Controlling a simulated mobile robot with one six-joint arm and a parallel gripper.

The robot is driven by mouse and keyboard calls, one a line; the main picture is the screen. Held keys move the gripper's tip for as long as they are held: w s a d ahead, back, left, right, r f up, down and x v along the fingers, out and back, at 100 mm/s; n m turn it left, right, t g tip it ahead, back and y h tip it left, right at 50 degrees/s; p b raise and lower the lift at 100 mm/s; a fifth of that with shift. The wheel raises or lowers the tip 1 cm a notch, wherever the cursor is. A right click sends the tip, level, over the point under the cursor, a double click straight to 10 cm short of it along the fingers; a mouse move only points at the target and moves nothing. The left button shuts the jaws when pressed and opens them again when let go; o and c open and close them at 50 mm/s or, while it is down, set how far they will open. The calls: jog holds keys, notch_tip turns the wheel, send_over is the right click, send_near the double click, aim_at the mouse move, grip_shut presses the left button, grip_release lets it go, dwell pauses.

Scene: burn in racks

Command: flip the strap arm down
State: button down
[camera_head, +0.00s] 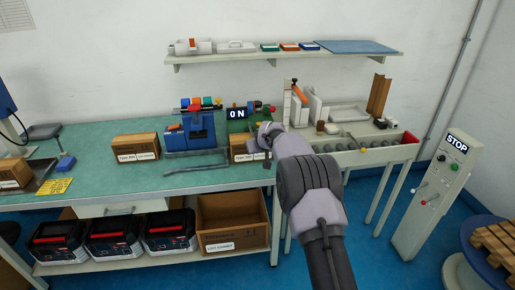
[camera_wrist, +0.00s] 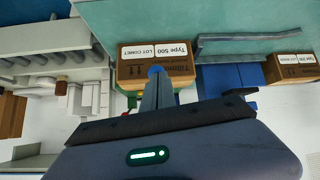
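No part is labelled as the strap arm, and I cannot tell for sure which one it is. An orange bar (camera_head: 299,93) leans at a tilt by the white upright plates at the right end of the bench. My gripper (camera_head: 264,134) is over the bench in front of a cardboard box (camera_head: 241,154), left of the orange bar and apart from it. In the wrist view its fingers (camera_wrist: 157,82) look together with nothing clearly between them, in front of the "Type 500" box (camera_wrist: 133,70). My wrist hides part of the bench.
A grey bent bar (camera_head: 210,165) lies at the bench's front. A slotted trough (camera_head: 350,157) is at right, with a STOP pedestal (camera_head: 435,190) beyond. A shelf (camera_head: 350,53) hangs above.

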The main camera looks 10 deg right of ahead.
jog(key=s+r+b, duration=0.1)
jog(key=s+b, duration=0.1)
jog(key=s, duration=0.7)
jog(key=shift+s+r, duration=0.2)
jog(key=shift+r, duration=0.05)
jog(key=shift+r, duration=0.1)
jog(key=s+a+r+m+g+y, duration=0.1)
jog(key=s+a+r, duration=0.1)
jog(key=s+r, duration=0.7)
jog(key=s+a+r+m+y, duration=0.15)
jog(key=s+r, duration=0.45)
jog(key=s, duration=0.6)
jog(key=s+f+m+g, duration=0.1)
jog(key=s+f+m, duration=0.1)
jog(key=s, duration=1.1)
jog(key=s+f+m+g+h, duration=0.1)
jog(key=s+f+m, duration=0.1)
jog(key=s, duration=1.1)
jog(key=shift+s+a+g, duration=0.2)
jog(key=shift+a+g, duration=0.1)
